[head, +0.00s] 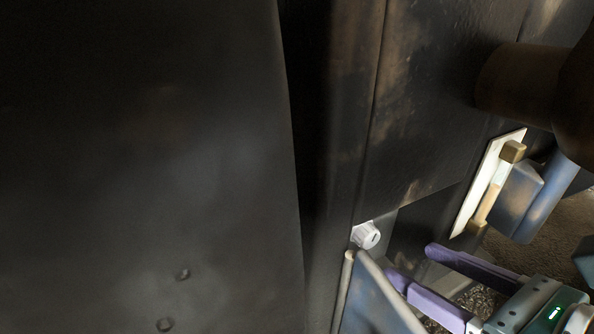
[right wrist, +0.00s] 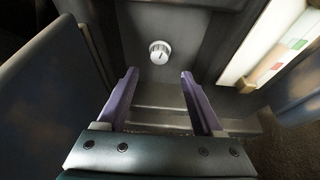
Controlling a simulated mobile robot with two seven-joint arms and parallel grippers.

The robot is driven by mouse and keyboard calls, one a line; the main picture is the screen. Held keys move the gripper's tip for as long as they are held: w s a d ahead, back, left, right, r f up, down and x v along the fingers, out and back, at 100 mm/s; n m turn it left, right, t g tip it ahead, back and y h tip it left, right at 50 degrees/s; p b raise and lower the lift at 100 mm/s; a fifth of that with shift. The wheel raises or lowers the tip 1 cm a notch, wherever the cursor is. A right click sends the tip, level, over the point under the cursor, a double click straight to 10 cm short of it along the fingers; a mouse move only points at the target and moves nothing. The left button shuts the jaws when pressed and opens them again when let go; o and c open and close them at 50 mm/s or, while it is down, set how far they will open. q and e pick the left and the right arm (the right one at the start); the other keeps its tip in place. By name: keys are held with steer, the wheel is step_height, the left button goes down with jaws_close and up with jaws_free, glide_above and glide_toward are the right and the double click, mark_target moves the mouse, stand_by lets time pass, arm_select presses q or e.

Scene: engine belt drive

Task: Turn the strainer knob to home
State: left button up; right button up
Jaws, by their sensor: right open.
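The strainer knob (head: 370,236) is a small pale round dial on a grey mount, low in the middle right of the head view. In the right wrist view the knob (right wrist: 159,52) faces me on a dark panel, with a dark mark on its face. My right gripper (head: 412,268) comes in from the lower right with purple fingers spread apart. In the right wrist view its fingertips (right wrist: 157,74) point towards the panel, just below the knob and on either side of it. Nothing is between the fingers, and they appear apart from the knob. My left gripper is not in view.
A large dark panel (head: 150,150) fills the left. A blue-grey plate (head: 372,300) with a rounded edge stands just below the knob, close to my right fingers. A white gauge plate (head: 489,184) with a brass fitting is at the right. A dark pipe (head: 520,85) juts out above.

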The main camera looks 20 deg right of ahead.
mark_target(372, 244)
steer(key=b+x, duration=0.2)
steer(key=x, duration=0.5)
steer(key=shift+s+f, duration=0.1)
jaws_close()
stand_by(0.4)
